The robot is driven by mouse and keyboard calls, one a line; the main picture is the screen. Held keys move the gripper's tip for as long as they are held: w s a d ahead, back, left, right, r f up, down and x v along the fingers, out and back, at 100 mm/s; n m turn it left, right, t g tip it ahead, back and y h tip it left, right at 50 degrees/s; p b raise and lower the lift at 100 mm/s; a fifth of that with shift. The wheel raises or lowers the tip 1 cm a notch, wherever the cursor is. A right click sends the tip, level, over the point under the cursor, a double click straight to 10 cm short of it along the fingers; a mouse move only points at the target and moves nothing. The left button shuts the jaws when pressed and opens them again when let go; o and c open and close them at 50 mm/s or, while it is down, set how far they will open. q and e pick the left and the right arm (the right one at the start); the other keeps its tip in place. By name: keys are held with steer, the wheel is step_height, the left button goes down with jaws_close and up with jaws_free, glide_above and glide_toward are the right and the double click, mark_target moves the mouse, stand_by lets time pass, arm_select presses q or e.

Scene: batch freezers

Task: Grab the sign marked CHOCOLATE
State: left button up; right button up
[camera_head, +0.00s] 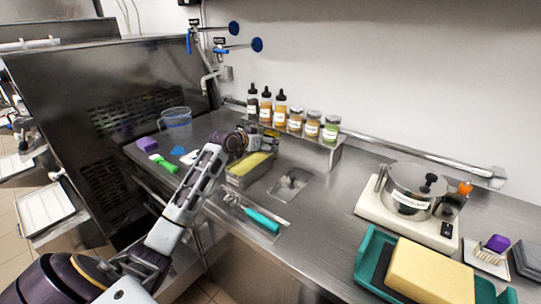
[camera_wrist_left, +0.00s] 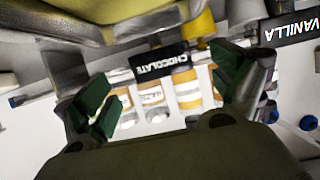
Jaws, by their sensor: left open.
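The CHOCOLATE sign (camera_wrist_left: 158,62) is a small black plate with white lettering. In the left wrist view it lies tilted between my left gripper's spread fingers, in front of several bottles or jars, with clear space on both sides. My left gripper (camera_wrist_left: 165,88) is open, with green pads, and touches nothing that I can see. In the head view my left gripper (camera_head: 262,141) is at the shelf of bottles, above the metal pan; I cannot read the sign there. A black VANILLA sign (camera_wrist_left: 290,28) shows at the upper right of the wrist view. My right gripper is out of view.
Dark-capped bottles (camera_head: 266,108) and jars (camera_head: 312,125) line the raised shelf. A metal pan with yellow content (camera_head: 237,181) sits below my left gripper. A teal-handled tool (camera_head: 262,218) lies in front. A pot on a cooker (camera_head: 408,190) stands right, with open counter (camera_head: 330,190) between.

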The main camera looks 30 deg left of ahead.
arm_select(q)
steer(key=shift+x, duration=2.4)
steer(key=shift+a+f, duration=0.1)
steer(key=shift+f, duration=0.05)
steer(key=shift+c, duration=0.2)
steer(key=c, duration=1.4)
